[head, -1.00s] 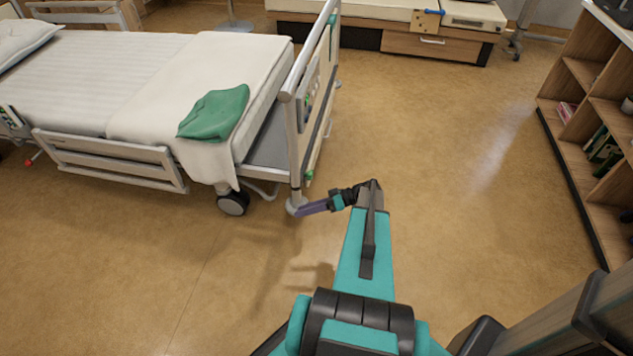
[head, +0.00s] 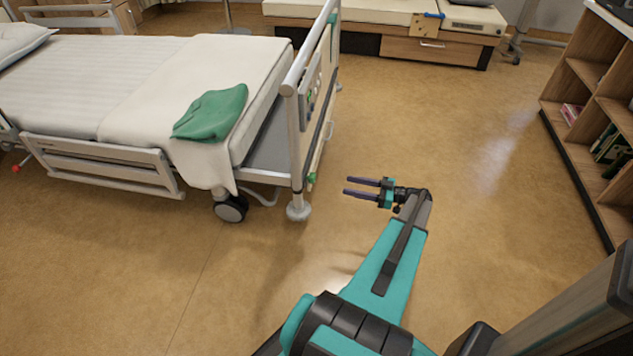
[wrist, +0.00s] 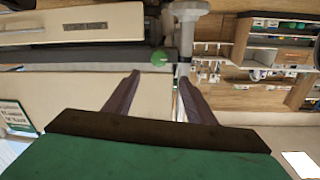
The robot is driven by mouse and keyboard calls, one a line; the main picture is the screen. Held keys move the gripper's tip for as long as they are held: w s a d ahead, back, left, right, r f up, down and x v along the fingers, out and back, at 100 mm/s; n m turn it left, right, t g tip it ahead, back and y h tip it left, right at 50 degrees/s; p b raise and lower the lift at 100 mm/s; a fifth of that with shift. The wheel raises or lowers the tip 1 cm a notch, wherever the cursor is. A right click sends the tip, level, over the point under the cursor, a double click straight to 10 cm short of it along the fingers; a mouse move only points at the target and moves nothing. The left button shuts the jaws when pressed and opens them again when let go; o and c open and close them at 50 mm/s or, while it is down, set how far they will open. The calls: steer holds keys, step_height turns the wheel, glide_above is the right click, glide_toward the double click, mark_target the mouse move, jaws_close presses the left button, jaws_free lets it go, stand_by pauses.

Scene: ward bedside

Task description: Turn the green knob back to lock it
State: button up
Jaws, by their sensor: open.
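The green knob (head: 311,178) is small and sits low on the foot end of the bed, near the corner post. In the wrist view the knob (wrist: 159,57) shows as a green disc beside a pale post, beyond my fingertips and near the middle. Its turned position is too small to read. My gripper (head: 346,187) is open and empty, to the right of the knob and apart from it, with both fingers pointing left toward the bed end. The fingers (wrist: 158,80) also show in the wrist view with a gap between them.
The bed (head: 295,130) stands at left with a green cloth (head: 211,113) on it. A white corner bumper (head: 298,210) and a caster (head: 231,208) are close to the knob. A wooden shelf (head: 590,130) stands at right. The floor between is clear.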

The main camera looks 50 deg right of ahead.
mark_target(311, 178)
steer(key=b+x, duration=0.2)
steer(key=x, duration=1.1)
steer(key=shift+w, duration=0.25)
steer(key=shift+a, duration=0.1)
